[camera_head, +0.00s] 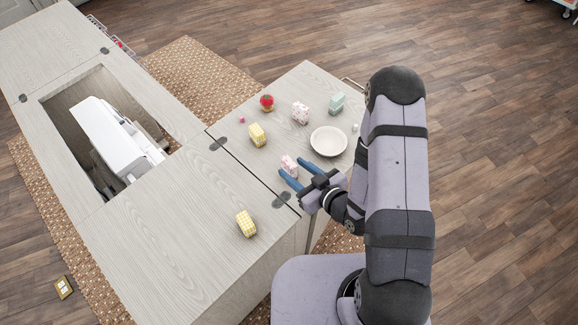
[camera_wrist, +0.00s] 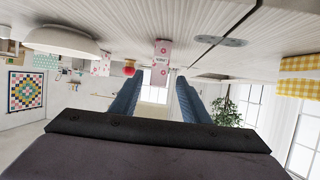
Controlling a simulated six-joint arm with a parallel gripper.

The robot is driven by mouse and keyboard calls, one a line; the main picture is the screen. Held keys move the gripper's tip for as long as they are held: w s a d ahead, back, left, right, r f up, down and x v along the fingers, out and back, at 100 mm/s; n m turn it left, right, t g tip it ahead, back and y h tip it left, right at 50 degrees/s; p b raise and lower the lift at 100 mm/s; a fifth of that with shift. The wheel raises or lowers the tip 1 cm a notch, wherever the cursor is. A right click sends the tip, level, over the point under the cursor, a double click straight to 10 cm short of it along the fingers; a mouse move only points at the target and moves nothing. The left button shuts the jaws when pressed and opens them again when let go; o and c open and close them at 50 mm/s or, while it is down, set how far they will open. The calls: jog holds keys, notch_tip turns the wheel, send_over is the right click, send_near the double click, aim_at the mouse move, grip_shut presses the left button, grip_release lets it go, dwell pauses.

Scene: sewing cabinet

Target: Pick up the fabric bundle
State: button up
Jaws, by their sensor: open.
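Several small fabric bundles stand on the cabinet top. In the wrist view, which is upside down, that bundle (camera_wrist: 161,52) shows ahead of and between the blue fingertips (camera_wrist: 160,78). The fingers are open with nothing held; whether they touch the bundle I cannot tell. Another pink-patterned bundle (camera_head: 300,113), a mint bundle (camera_head: 337,103) and a yellow checked bundle (camera_head: 257,134) stand farther back. A second yellow checked bundle (camera_head: 245,223) is on the left cabinet section and also shows in the wrist view (camera_wrist: 303,88).
A white bowl (camera_head: 328,141) sits right of the near pink bundle. A red pincushion (camera_head: 267,102) and a small pink item (camera_head: 242,119) lie behind. A hinge (camera_head: 282,199) is near my gripper. A white sewing machine (camera_head: 115,138) sits in the cabinet opening.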

aim_at(289, 164)
jog(key=shift+p+x, duration=0.55)
jog(key=shift+x, duration=1.45)
jog(key=shift+d+f, duration=0.1)
jog(key=shift+d, duration=0.05)
jog(key=shift+c, duration=0.7)
grip_shut()
jog(key=shift+r, duration=5.05)
